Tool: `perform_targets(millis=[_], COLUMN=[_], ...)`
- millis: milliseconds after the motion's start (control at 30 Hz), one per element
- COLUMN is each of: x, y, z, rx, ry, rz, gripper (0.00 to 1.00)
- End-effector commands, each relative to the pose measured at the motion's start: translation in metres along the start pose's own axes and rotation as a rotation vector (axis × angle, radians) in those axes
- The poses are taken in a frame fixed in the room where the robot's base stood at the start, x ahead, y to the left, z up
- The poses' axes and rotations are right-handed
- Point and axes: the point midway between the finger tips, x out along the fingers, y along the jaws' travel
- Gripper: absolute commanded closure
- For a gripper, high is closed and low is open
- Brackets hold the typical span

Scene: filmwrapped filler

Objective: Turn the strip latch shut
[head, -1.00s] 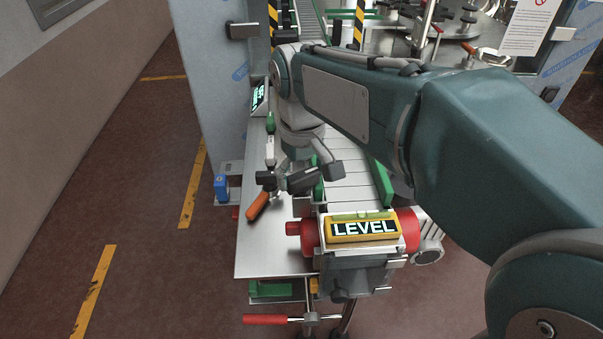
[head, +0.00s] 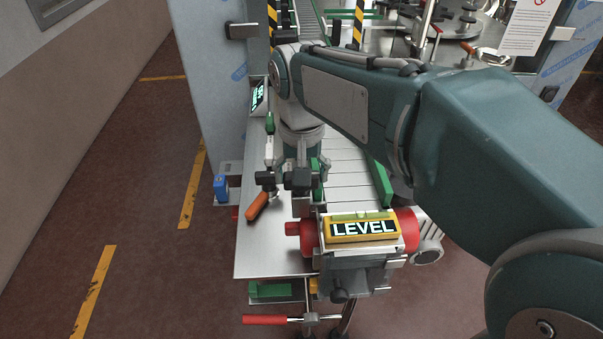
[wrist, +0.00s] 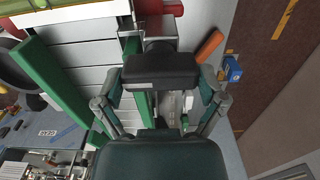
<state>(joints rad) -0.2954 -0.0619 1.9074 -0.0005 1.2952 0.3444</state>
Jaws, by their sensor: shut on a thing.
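My gripper (head: 284,179) hangs over the left side of the conveyor near its front end, by a short green guide strip (head: 317,180). It is shut on a small part that its dark jaws mostly hide, seemingly the strip latch. In the wrist view my gripper (wrist: 160,72) shows its dark jaw block in front, so how far the latch is turned cannot be seen. An orange handle (head: 257,206) slants over the metal side plate just left of my gripper, and it also shows in the wrist view (wrist: 208,46).
The yellow LEVEL block (head: 362,228) sits on the conveyor's front end, between red roller ends (head: 309,236). A green-topped lever (head: 270,124) stands behind my gripper. A blue box (head: 221,187) is at the left. The front of the metal side plate (head: 262,262) is bare.

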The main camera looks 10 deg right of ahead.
Motion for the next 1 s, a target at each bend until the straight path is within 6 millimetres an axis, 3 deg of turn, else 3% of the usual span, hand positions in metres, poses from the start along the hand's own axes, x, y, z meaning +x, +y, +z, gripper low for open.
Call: perform_targets(millis=[267, 300, 733, 867, 1000], x=[0.001, 0.001, -0.003, -0.018, -0.047], y=[-0.001, -0.001, 0.000, -0.001, -0.001], z=[0.001, 0.001, 0.000, -0.001, -0.001], rx=[0.003, 0.003, 0.001, 0.001, 0.001], ry=[-0.004, -0.004, -0.001, 0.002, 0.004], rz=[-0.001, -0.001, -0.001, -0.001, -0.002], gripper=[0.58, 0.00, 0.00, 0.00, 0.00])
